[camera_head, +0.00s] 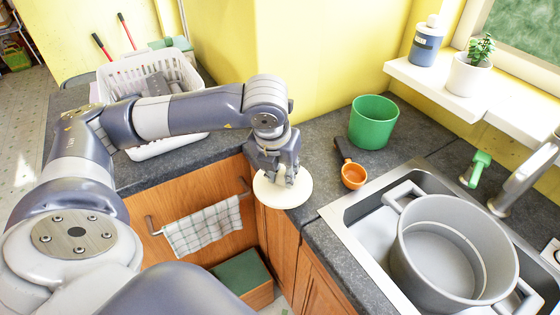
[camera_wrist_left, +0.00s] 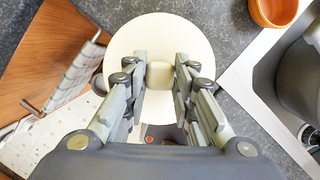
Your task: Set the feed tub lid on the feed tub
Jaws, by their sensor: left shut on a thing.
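The feed tub lid (camera_head: 268,192) is a round cream disc with a blocky knob (camera_wrist_left: 160,75) on top. My left gripper (camera_head: 283,178) is shut on that knob, with a finger on each side of it in the left wrist view (camera_wrist_left: 160,78). The lid looks about level over the counter's front edge at the inside corner; I cannot tell its exact height. A green, round, open-topped tub (camera_head: 371,125), seemingly the feed tub, stands upright on the counter against the wall, to the right of and behind the lid. My right gripper is not in view.
An orange scoop (camera_head: 353,176) with a dark handle lies between lid and tub. A large grey pot (camera_head: 418,265) sits in the sink at right. A white basket (camera_head: 196,66) stands at left. A shelf (camera_head: 440,88) holds a bottle and a plant. A towel (camera_head: 203,228) hangs below.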

